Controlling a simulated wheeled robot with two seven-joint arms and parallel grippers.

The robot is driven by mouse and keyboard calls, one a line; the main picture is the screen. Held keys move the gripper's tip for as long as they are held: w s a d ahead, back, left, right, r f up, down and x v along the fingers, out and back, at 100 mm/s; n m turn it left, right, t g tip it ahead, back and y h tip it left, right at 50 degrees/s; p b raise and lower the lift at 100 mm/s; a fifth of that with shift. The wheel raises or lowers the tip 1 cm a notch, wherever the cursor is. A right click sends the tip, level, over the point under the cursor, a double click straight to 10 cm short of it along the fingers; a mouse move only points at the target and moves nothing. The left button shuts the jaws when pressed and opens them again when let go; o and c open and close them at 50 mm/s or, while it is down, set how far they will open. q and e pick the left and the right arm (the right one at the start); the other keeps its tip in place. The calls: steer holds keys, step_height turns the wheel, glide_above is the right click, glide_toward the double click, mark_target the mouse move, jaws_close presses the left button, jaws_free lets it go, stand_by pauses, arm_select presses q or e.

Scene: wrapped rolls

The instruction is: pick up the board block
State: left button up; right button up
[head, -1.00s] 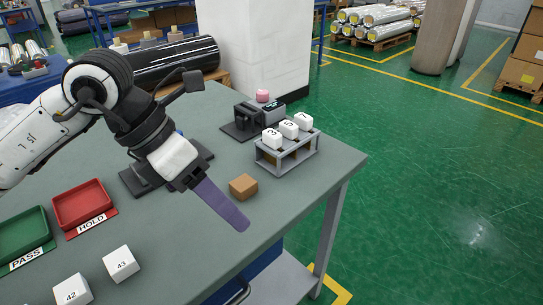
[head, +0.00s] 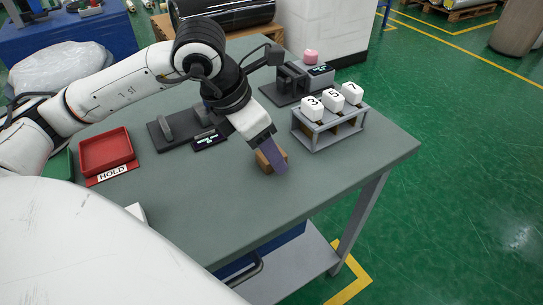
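The board block is a small brown block (head: 262,160) on the grey-green table, left of the small rack, in the head view. My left gripper (head: 275,163) points down at it from above. Its purple finger crosses in front of the block and hides the block's middle, with brown showing on both sides. The far finger is hidden, so I cannot tell whether the fingers are open or closed on the block. The block appears to rest on the table. My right gripper is out of view.
A grey rack (head: 326,134) with white blocks marked 3, 5 and 7 stands close on the right. A black device (head: 292,80) is behind it. A red HOLD tray (head: 106,150) lies left. The table front is clear.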

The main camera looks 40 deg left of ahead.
arm_select(q)
steer(key=shift+x, duration=0.75)
steer(key=c, duration=1.1)
